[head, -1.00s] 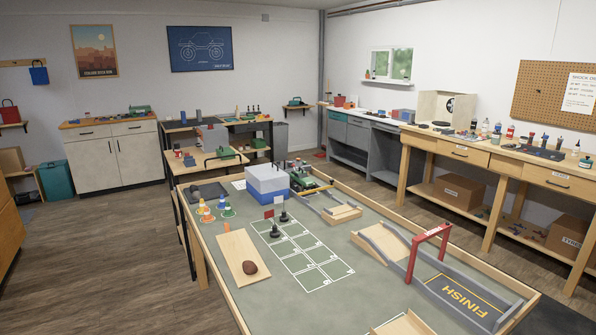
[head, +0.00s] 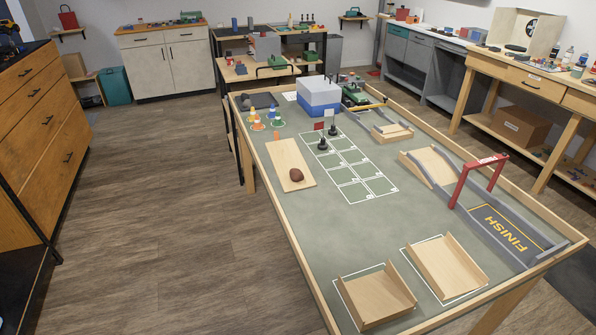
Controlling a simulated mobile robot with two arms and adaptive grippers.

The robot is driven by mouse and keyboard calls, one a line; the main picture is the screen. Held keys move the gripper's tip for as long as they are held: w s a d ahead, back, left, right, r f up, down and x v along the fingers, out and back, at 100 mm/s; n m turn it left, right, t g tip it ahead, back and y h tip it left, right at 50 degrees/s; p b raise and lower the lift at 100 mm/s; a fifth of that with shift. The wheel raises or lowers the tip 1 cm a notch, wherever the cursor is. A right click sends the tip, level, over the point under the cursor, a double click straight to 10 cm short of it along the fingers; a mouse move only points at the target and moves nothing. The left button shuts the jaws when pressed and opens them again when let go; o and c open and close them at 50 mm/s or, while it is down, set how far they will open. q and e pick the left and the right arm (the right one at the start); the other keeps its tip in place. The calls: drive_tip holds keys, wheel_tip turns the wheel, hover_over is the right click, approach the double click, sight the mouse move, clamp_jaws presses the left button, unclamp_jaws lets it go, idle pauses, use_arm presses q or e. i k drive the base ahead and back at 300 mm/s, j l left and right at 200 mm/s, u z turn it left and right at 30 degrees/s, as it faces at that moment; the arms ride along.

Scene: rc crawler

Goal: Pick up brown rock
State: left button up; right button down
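The brown rock (head: 296,174) is a small, rounded, reddish-brown lump. It rests on the near end of a light wooden board (head: 285,155) on the left side of the large grey-topped table (head: 300,230). An orange marker (head: 277,136) stands at the board's far end. Neither of my grippers is in the head view.
The table has a raised wooden rim. Two wooden trays (head: 350,294) (head: 450,262), a red gate (head: 476,183), a blue-and-white box (head: 318,97) and cones (head: 256,122) stand on it. A drawer cabinet (head: 40,130) is at left. Open wooden floor (head: 170,210) lies between.

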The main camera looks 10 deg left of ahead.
sight(296, 175)
drive_tip(key=z, duration=0.2)
drive_tip(key=i+j+z, duration=0.1)
drive_tip(key=j+z, duration=0.35)
drive_tip(key=i+j+z, duration=0.1)
drive_tip(key=j+z, duration=0.35)
